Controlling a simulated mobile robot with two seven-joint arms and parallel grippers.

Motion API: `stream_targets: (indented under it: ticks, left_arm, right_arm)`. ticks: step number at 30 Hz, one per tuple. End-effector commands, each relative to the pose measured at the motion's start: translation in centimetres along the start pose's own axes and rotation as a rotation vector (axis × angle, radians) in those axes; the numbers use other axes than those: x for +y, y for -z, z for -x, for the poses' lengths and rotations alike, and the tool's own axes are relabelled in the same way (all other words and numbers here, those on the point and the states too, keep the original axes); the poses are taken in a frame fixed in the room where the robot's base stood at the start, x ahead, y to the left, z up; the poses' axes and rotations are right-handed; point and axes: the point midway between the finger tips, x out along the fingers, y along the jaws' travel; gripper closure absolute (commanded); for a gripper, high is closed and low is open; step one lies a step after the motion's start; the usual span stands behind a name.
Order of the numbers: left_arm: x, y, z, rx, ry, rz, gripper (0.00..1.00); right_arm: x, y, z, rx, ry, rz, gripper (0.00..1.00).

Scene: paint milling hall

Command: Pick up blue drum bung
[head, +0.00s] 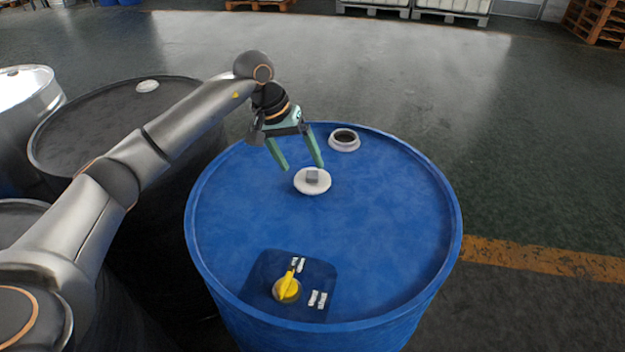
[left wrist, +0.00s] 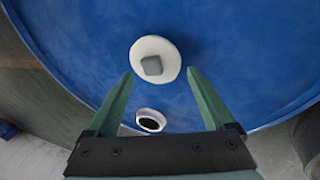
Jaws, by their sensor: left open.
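The drum bung is a white disc (head: 304,186) with a small grey square grip on top. It lies on the lid of the blue drum (head: 390,215), near the middle. In the left wrist view the bung (left wrist: 169,49) lies just beyond the fingertips, roughly between their lines. My left gripper (head: 305,167) is open and empty, its green fingers pointing down just behind the bung. It also shows in the left wrist view (left wrist: 160,75). Whether the fingertips touch the lid cannot be told. My right gripper is not in view.
An open bung hole with a white collar (head: 344,141) is at the lid's far edge. A yellow-handled valve (head: 287,288) and small white pieces (head: 318,299) are on a dark blue patch at the near side. Dark drums (head: 105,120) stand left; floor is clear right.

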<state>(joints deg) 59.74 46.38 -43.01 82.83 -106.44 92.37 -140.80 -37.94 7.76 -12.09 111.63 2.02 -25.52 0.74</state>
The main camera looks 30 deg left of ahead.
Motion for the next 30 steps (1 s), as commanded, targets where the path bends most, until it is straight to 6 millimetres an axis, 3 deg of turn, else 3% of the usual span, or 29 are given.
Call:
stream_targets:
  ticks: [6, 16, 30]
  left_arm:
    - [-0.1, -0.1, -3.2, -0.003, -0.001, 0.000, 0.14]
    - [-0.2, -0.1, -3.8, 0.000, -0.001, 0.000, 0.15]
    - [-0.1, -0.1, -3.8, 0.000, -0.001, 0.000, 0.68]
  right_arm:
    - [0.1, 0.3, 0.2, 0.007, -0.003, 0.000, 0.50]
    - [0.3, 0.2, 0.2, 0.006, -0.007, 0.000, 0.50]
    - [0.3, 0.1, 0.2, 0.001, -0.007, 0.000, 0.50]
